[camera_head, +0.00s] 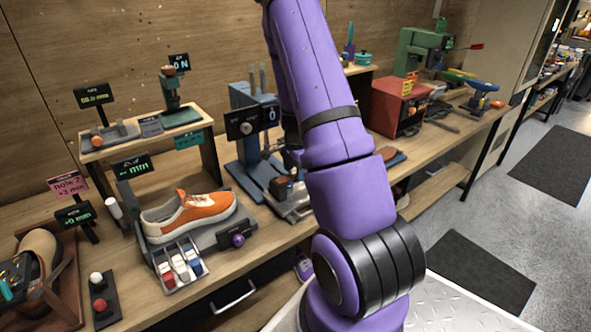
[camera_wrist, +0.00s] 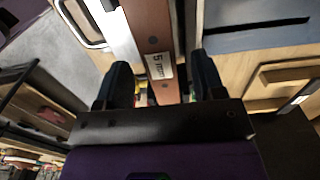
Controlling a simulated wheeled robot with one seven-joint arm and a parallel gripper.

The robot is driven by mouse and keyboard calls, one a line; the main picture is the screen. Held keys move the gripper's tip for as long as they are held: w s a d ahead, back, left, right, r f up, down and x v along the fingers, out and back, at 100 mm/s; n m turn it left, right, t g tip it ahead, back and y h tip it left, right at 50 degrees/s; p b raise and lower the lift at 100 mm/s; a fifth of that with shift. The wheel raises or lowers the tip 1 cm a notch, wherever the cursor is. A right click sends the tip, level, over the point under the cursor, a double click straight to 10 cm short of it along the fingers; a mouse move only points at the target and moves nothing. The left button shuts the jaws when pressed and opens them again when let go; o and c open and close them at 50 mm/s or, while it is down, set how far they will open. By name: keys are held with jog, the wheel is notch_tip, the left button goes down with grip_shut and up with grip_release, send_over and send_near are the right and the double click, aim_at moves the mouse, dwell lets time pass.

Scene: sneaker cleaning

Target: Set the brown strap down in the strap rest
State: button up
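My gripper (camera_wrist: 162,80) shows in the wrist view with its two dark fingers apart. A brown strip that looks like the strap (camera_wrist: 150,25) runs between and beyond the fingers. It carries a small white label marked with a 5 and has dark round spots. Narrow gaps show on both sides of it, and I cannot tell whether the fingers touch it. In the head view my purple arm hides my gripper. I cannot pick out the strap rest for certain in either view.
An orange and white sneaker (camera_head: 196,212) sits on a grey stand, with a tray of small coloured blocks (camera_head: 180,268) in front. A dark blue machine (camera_head: 248,135) stands left of my arm. A red box (camera_head: 398,108) and a green machine (camera_head: 424,48) stand to the right.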

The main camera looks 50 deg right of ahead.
aim_at(295, 174)
notch_tip(295, 174, up, 11)
dwell(0.7)
jog(key=shift+f, duration=0.1)
dwell(0.4)
jog(key=s+a+r+n+t, duration=0.3)
jog(key=a+r+n, duration=0.7)
jog(key=a+r, duration=0.75)
jog(key=s+a+r+n+t, duration=0.1)
jog(key=s+a+r+n, duration=0.2)
jog(key=s+a+n, duration=0.2)
jog(key=s+a+r+n+t, duration=0.1)
jog(key=s+a+r+n, duration=0.3)
jog(key=s+a, duration=0.4)
jog(key=s+n, duration=0.1)
jog(key=s, duration=0.1)
jog(key=shift+s+a+r+n, duration=0.15)
jog(key=shift+s+r+n, duration=0.15)
jog(key=shift+n, duration=0.1)
